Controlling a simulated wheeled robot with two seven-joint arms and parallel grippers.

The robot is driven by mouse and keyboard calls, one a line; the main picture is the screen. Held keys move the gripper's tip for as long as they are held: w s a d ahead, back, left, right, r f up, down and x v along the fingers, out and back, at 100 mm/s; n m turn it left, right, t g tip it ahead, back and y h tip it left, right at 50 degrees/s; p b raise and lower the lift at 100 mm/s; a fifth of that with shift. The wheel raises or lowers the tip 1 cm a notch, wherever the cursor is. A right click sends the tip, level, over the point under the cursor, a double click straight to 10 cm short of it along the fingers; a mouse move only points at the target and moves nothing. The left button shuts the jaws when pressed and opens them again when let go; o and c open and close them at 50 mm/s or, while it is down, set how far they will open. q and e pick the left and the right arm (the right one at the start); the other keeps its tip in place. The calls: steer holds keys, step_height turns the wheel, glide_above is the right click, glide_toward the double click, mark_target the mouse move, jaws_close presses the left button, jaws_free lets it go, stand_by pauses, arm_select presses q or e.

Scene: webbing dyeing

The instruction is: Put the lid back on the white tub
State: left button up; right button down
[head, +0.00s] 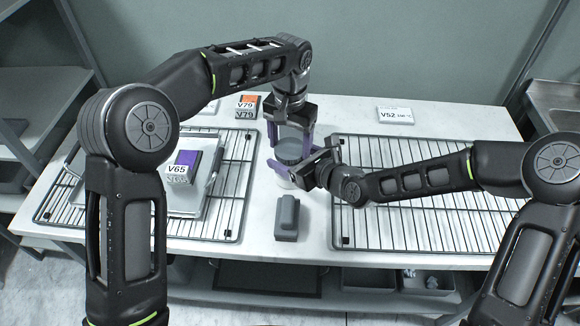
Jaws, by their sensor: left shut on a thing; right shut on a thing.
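The white tub (283,183) stands on the white table between the two wire racks, mostly hidden behind my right gripper. A round grey lid (288,152) is over its top. I cannot tell whether the lid is seated or slightly above the rim. My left gripper (289,140) points down from above and is shut on the lid, one finger on each side. My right gripper (304,166) comes in from the right, low, with its purple-padded fingers shut around the tub's side.
A dark grey block-shaped object (286,217) stands just in front of the tub. The left rack (228,205) holds a tray with a V65 card (178,168). The right rack (400,228) is bare. Cards marked V79 (246,106) and V52 (395,115) lie at the back.

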arm_select(q)
steer(key=c, duration=0.4)
steer(key=shift+m, duration=0.9)
steer(key=shift+c, duration=0.2)
steer(key=o, duration=1.5)
steer(key=shift+o, duration=0.2)
steer(key=shift+r, duration=2.3)
steer(key=shift+c, duration=0.4)
